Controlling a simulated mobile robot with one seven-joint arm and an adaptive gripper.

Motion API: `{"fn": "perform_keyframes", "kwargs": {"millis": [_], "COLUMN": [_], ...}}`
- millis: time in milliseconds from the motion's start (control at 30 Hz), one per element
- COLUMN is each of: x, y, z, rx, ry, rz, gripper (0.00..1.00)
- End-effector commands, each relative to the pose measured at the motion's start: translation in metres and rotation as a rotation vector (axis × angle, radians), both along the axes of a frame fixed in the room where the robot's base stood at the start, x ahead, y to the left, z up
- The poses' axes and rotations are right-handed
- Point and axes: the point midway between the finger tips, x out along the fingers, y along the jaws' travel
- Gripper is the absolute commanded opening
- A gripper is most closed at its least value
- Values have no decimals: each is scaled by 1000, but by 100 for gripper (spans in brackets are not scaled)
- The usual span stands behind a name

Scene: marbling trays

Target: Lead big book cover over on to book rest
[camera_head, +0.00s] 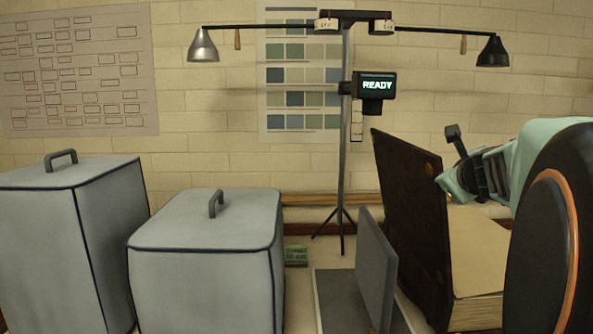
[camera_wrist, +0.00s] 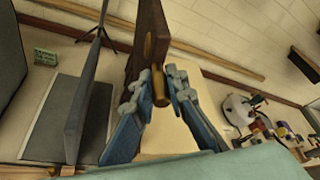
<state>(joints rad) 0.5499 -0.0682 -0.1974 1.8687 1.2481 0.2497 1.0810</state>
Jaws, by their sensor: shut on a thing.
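The big book's dark brown cover (camera_head: 410,220) stands nearly upright, raised off the cream page block (camera_head: 480,245). In the wrist view the cover (camera_wrist: 150,40) appears nearly edge-on. My gripper (camera_head: 446,184) is at the cover's right side near its upper edge. In the wrist view my gripper (camera_wrist: 160,80) is shut on a brass-coloured peg (camera_wrist: 160,92) at the cover. The book rest (camera_head: 376,265), a grey upright panel on a flat base, stands left of the book; it also shows in the wrist view (camera_wrist: 80,125). The cover and the rest's panel are apart.
Two grey covered boxes (camera_head: 205,265) with handles fill the left. A lamp stand (camera_head: 345,140) with a READY display stands behind. A small green card (camera_head: 296,256) lies by the rest. Small jars and tools (camera_wrist: 260,120) lie right in the wrist view.

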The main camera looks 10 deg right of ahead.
Motion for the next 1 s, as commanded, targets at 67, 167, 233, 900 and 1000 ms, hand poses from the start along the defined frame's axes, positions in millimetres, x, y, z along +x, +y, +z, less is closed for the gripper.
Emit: {"fn": "perform_keyframes", "kwargs": {"millis": [67, 167, 233, 900, 1000], "x": [0, 0, 0, 1, 0], "y": [0, 0, 0, 0, 0], "z": [-1, -1, -1, 0, 0], "rx": [2, 2, 2, 0, 0], "ry": [-1, -2, -2, -2, -2], "rz": [-2, -2, -2, -1, -1], "gripper": [0, 0, 0, 24, 31]}}
